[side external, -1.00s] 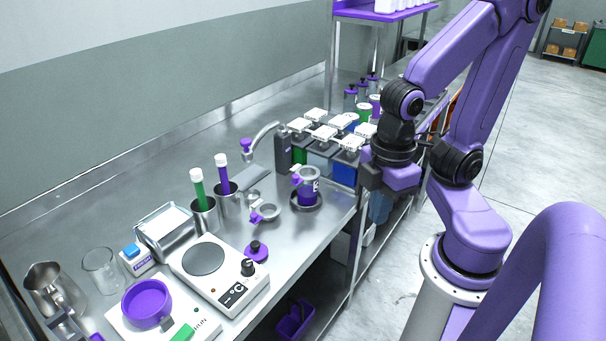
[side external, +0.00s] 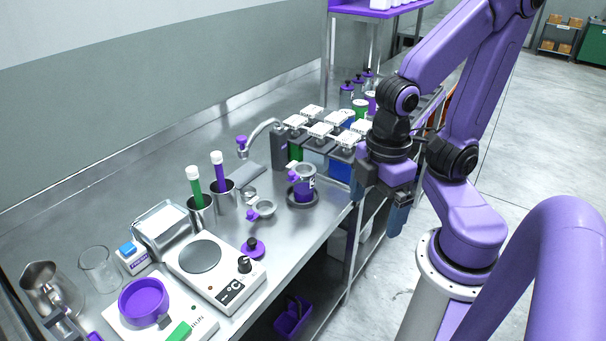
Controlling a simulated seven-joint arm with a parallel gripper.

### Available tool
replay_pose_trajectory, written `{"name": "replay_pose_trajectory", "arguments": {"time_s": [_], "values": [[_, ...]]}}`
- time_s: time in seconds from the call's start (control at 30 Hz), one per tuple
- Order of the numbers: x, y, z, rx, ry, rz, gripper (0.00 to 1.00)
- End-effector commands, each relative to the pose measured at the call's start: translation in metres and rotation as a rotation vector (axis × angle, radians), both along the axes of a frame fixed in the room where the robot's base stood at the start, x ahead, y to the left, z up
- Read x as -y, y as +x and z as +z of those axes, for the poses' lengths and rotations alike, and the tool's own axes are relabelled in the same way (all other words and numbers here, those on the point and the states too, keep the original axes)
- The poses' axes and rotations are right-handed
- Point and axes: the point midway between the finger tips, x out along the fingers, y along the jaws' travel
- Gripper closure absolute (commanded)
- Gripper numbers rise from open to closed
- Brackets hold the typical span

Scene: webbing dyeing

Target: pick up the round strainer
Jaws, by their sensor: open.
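A small round metal strainer (side external: 263,208) with a purple grip lies on the steel bench, left of a dark round dish. A second round metal-rimmed piece (side external: 304,170), also with a purple tab, sits over a purple-filled cup (side external: 303,190) standing in that dish. I cannot tell for sure which of the two is the strainer meant. My gripper (side external: 376,208) is open and empty. It points down beside the bench's front edge, to the right of both pieces and apart from them. Its fingertips are partly hard to make out.
Lidded dye containers (side external: 320,131) stand behind and left of my gripper. A hot plate (side external: 215,270), metal cups with green and purple tubes (side external: 222,190), and a purple knobbed lid (side external: 253,248) occupy the bench's nearer part.

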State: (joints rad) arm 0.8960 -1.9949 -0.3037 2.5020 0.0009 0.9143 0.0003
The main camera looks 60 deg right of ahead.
Motion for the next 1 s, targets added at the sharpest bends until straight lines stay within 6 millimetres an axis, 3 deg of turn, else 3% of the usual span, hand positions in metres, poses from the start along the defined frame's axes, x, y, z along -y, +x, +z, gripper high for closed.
{"name": "replay_pose_trajectory", "arguments": {"time_s": [0.17, 0.6, 1.0], "values": [[0.000, 0.016, -0.005, 0.007, -0.076, 0.034, 0.00], [0.001, 0.112, -0.026, 0.004, -0.582, 0.280, 0.00], [-0.014, 0.184, -0.032, -0.075, -1.029, 0.522, 0.00]]}}
